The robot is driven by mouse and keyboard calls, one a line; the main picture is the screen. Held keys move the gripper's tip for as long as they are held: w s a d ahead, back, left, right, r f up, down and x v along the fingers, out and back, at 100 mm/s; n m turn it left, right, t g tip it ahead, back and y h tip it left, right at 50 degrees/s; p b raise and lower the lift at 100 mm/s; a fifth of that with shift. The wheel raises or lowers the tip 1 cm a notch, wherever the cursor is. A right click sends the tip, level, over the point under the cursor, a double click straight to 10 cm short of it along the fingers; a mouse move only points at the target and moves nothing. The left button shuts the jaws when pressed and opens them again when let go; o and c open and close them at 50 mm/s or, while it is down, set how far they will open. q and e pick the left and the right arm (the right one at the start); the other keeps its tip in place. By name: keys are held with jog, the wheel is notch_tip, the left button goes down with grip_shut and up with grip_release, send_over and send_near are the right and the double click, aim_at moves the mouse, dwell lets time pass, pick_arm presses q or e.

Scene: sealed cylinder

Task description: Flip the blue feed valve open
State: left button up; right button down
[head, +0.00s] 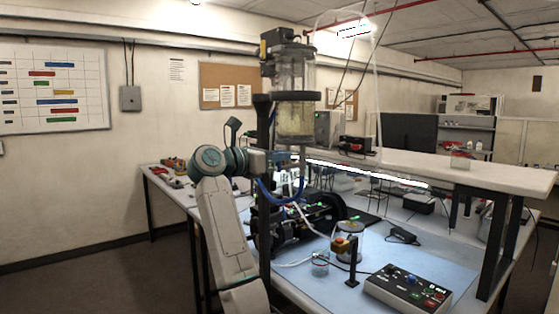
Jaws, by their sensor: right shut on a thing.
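A clear upright cylinder (295,95) is mounted high on a dark post (264,215), with a pale layer in its lower part. A blue hose (284,200) loops below it. My right arm rises in front of the post, and its right gripper (282,161) reaches to the right just under the cylinder. The gripper is small here and partly hidden by the post. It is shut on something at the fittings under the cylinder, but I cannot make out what. The blue feed valve's lever and its position cannot be told apart here. My left gripper is not in view.
A control box with buttons (408,289) lies on the blue mat (450,270). A raised shelf (500,178) runs along the right. Floor is clear at left.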

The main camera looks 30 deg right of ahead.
jog(key=c, duration=1.4)
grip_release()
jog(key=shift+c, duration=0.2)
jog(key=shift+a, duration=0.1)
jog(key=a+b, duration=0.3)
jog(key=a, duration=0.7)
jog(key=shift+s+a+b, duration=0.3)
jog(key=shift+s+b, duration=0.05)
jog(key=shift+s, duration=0.05)
